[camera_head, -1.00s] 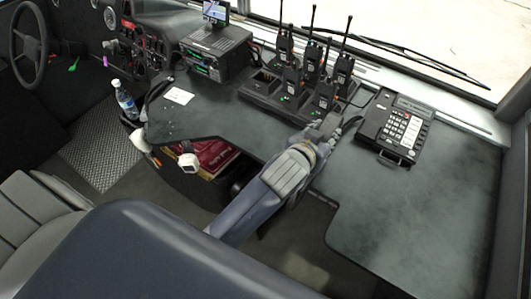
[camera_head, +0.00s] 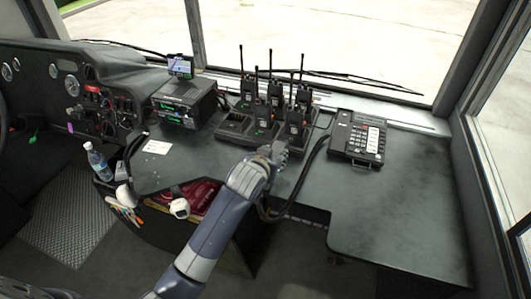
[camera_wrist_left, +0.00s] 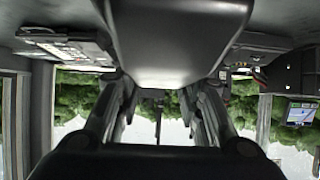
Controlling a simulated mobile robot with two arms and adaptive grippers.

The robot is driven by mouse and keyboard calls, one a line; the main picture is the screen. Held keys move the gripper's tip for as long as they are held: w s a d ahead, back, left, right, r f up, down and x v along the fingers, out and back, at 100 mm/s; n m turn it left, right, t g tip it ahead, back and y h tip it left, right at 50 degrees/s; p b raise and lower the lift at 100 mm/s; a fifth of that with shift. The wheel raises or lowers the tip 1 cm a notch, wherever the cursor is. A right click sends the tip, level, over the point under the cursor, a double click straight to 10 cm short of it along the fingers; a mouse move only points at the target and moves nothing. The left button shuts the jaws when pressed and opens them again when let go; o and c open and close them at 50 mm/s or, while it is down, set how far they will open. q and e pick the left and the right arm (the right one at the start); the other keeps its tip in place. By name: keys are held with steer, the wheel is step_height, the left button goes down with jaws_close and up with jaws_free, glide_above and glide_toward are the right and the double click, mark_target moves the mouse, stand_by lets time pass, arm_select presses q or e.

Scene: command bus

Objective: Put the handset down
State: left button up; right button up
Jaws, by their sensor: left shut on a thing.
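My left gripper (camera_head: 277,152) is over the desk, just in front of the radio charger and left of the desk phone (camera_head: 357,140). Its fingers also show in the left wrist view (camera_wrist_left: 160,112), shut on a dark, smooth body, the handset (camera_wrist_left: 180,45), which fills the top middle there. In the head view my arm and gripper hide most of the handset. A black cord (camera_head: 301,180) runs from the phone, loops past the desk's front edge and reaches toward my gripper. The phone also shows in the wrist view (camera_wrist_left: 68,45). My right gripper is not in view.
The charger (camera_head: 235,127) holds several upright radios with tall antennas. A radio console (camera_head: 184,103) with a small screen stands left of it. A white card (camera_head: 157,147) lies on the desk. A water bottle (camera_head: 98,160) stands at the left. The desk's right part (camera_head: 410,210) is clear.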

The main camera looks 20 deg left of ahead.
arm_select(q)
steer(key=shift+w+a+f+p, duration=0.3)
steer(key=shift+w+a+f, duration=0.7)
steer(key=shift+w, duration=0.2)
steer(key=shift+w+a+f+p, duration=0.3)
steer(key=shift+w+a+f, duration=0.65)
steer(key=shift+w, duration=0.2)
steer(key=shift+f, duration=0.3)
steer(key=o, duration=1.2)
steer(key=shift+f, duration=0.1)
